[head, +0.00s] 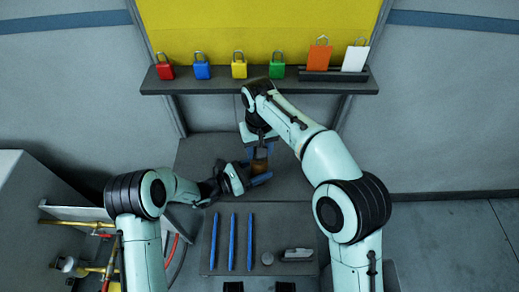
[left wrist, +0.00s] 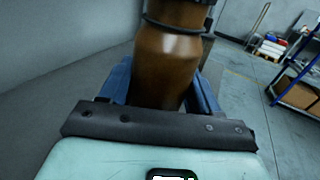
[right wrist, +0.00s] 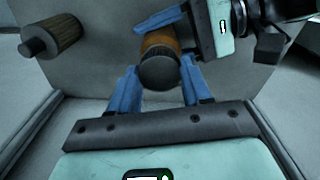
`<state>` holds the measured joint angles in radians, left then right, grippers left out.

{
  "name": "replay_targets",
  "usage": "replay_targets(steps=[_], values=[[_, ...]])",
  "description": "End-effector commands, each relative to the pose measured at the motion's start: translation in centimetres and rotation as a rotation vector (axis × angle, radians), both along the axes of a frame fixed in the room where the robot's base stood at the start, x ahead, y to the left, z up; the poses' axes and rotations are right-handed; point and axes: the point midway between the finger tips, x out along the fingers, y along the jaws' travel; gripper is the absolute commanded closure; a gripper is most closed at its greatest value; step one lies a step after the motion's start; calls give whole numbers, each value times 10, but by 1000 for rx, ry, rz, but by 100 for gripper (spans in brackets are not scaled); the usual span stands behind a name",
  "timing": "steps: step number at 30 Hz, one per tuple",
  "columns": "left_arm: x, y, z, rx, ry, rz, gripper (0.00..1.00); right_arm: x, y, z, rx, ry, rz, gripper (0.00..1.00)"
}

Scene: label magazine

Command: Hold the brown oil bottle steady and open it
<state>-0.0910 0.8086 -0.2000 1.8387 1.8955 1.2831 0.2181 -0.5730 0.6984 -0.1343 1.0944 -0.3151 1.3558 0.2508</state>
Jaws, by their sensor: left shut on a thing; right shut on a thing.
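The brown oil bottle (head: 259,165) is upright above the grey work surface, partly hidden by my grippers in the head view. Its glossy brown body (left wrist: 168,65) fills the middle of the left wrist view. My left gripper (head: 255,180) is shut on the body from the left side. The dark round cap (right wrist: 159,70) shows from above in the right wrist view, with the brown body (right wrist: 160,42) just behind it. My right gripper (head: 258,149) is above the bottle, its blue fingers (right wrist: 160,88) shut on the cap. Whether the cap has turned cannot be told.
A brown cylinder with a dark end (right wrist: 52,36) stands apart at upper left in the right wrist view. Blue sticks (head: 233,242) and a small grey disc (head: 267,258) lie on a front panel. Coloured padlocks (head: 202,70) line the back shelf (head: 220,87).

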Motion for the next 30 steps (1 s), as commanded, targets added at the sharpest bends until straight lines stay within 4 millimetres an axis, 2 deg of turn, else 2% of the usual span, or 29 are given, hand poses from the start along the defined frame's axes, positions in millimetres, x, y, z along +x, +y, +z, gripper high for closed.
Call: replay_targets(steps=[9,21,30], values=[[0,0,0,0,-1,1,100,0,0,12,1,-1,0,88],[0,0,0,0,-1,1,100,0,0,15,1,0,0,88],[0,0,1,0,-1,0,100,0,0,48,1,-2,0,88]])
